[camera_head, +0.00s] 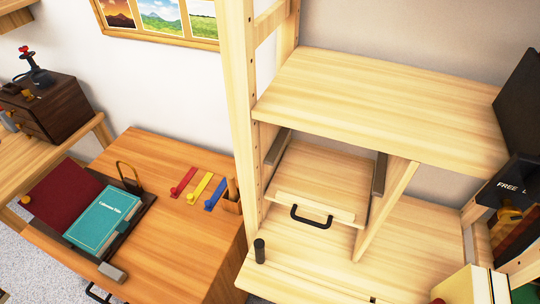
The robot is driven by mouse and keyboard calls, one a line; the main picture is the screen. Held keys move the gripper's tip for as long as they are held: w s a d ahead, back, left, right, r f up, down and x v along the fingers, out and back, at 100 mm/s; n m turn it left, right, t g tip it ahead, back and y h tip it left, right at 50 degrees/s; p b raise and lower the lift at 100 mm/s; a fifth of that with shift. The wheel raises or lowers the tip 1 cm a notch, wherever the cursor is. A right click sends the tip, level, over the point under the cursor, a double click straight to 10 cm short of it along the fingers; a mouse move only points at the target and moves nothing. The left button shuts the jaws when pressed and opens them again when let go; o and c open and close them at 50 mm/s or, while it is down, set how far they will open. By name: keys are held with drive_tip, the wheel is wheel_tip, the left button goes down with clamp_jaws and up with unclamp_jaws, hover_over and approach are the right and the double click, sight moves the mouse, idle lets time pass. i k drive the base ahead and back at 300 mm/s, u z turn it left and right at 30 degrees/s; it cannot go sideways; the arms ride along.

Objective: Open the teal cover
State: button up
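The teal cover (103,220) belongs to a book that lies shut and flat on a dark board (140,212) on the wooden desk at the left. It has pale lettering near its top. Whether the panel and the book are joined is not clear. My gripper does not show in this view, so its distance from the book cannot be seen.
A brass loop (128,175), a grey block (112,272) and red, yellow and blue strips (200,188) are on the desk (180,240). A wooden shelf unit (380,100) with a black-handled panel (315,188) stands right. Bare desk lies right of the book.

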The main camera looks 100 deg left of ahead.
sight(106, 214)
drive_tip(key=u, duration=4.35)
drive_tip(key=k, duration=0.3)
drive_tip(key=u, duration=0.2)
